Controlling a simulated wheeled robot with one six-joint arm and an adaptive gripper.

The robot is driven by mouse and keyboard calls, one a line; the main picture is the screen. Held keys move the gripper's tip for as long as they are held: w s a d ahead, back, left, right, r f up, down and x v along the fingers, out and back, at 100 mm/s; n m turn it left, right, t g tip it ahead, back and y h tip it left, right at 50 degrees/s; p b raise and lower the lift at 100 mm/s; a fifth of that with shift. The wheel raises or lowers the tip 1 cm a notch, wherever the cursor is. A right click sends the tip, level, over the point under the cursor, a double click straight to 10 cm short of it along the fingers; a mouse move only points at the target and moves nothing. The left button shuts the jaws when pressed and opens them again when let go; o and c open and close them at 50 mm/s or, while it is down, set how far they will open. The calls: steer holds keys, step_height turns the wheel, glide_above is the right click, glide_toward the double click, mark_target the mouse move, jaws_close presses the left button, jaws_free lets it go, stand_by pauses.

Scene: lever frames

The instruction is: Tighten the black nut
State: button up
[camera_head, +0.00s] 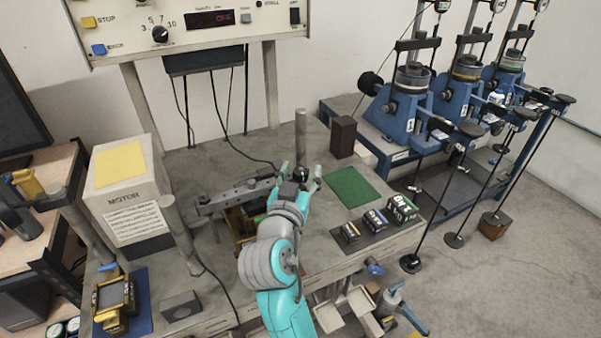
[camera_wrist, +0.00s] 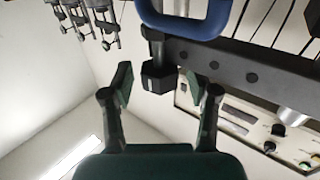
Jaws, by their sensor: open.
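The black nut (camera_wrist: 158,77) is a dark hexagonal piece under a grey bar with holes (camera_wrist: 235,66) in the wrist view. My gripper (camera_wrist: 159,86) is open, with one finger on each side of the nut in that view. Gaps show between the nut and both fingers. Whether the nut lies fully between the fingertips in depth, I cannot tell. In the head view my gripper (camera_head: 300,173) is at the right end of the grey lever bar (camera_head: 236,196), near a dark round piece between its fingers. The nut's threads are hidden.
A blue loop (camera_wrist: 187,18) is close to the nut in the wrist view. A grey post (camera_head: 301,130) stands just behind my gripper. A green mat (camera_head: 352,187) and small weights (camera_head: 376,220) lie to the right. A motor box (camera_head: 128,190) stands left.

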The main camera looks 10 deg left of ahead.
steer(key=s, duration=1.1)
steer(key=shift+s+a, duration=0.4)
